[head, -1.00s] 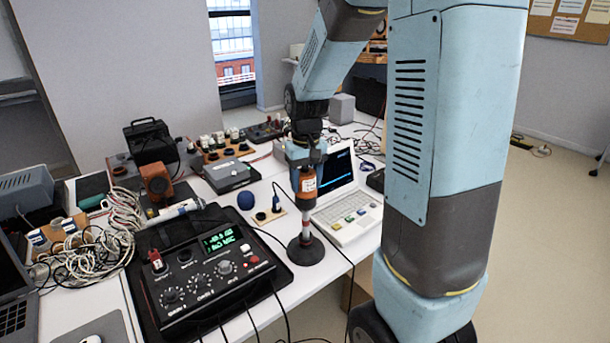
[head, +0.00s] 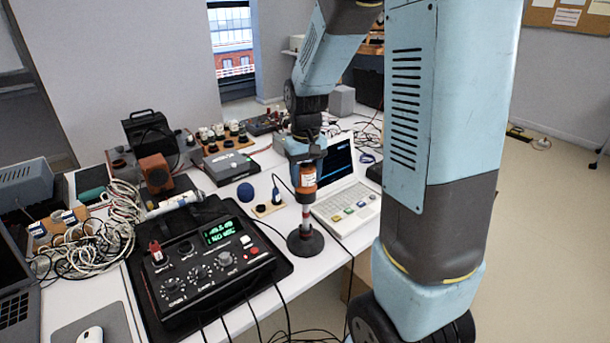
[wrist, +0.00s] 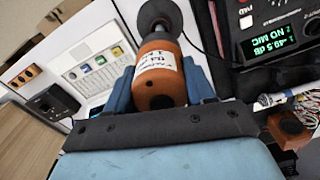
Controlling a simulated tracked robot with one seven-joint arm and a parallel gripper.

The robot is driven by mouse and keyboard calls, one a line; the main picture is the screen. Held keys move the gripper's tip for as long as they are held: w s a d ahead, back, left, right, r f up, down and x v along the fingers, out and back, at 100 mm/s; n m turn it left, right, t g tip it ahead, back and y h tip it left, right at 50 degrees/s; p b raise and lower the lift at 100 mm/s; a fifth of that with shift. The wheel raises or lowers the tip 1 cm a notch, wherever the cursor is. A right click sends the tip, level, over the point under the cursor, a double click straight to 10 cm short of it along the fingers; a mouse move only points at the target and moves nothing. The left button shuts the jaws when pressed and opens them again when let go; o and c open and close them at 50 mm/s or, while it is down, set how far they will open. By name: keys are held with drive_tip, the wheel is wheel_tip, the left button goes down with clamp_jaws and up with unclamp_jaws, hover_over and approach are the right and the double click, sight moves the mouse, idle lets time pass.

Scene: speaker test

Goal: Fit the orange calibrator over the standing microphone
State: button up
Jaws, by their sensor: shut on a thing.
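My gripper (head: 306,158) is shut on the orange calibrator (head: 307,181), a short upright cylinder with a white label. The wrist view shows the calibrator (wrist: 158,75) between the blue fingers (wrist: 160,90). Directly below it in the head view stands the microphone's stand, with a red and white banded stem (head: 306,217) and a round dark base (head: 305,242). The calibrator lines up with the stem and its lower end meets the stem's visible top. The microphone's tip is hidden, so I cannot tell how far the calibrator is over it. The base (wrist: 160,14) also shows in the wrist view.
A black meter box (head: 205,260) with knobs and a green display stands left of the stand. A white laptop-like instrument (head: 345,205) stands close on the right. A blue ball (head: 245,193) lies behind. Cables run over the table's front edge.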

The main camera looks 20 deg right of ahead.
drive_tip(key=shift+f, duration=0.5)
idle(0.3)
drive_tip(key=o, duration=1.3)
drive_tip(key=shift+o, duration=0.2)
wheel_tip(320, 180, up, 14)
drive_tip(key=shift+f, duration=0.1)
drive_tip(key=s+r+t, duration=0.2)
drive_tip(key=s, duration=0.7)
drive_tip(key=s+r+t, duration=0.3)
drive_tip(key=s, duration=0.7)
drive_tip(key=shift+s+m+t, duration=0.25)
drive_tip(key=shift+m+t, duration=0.05)
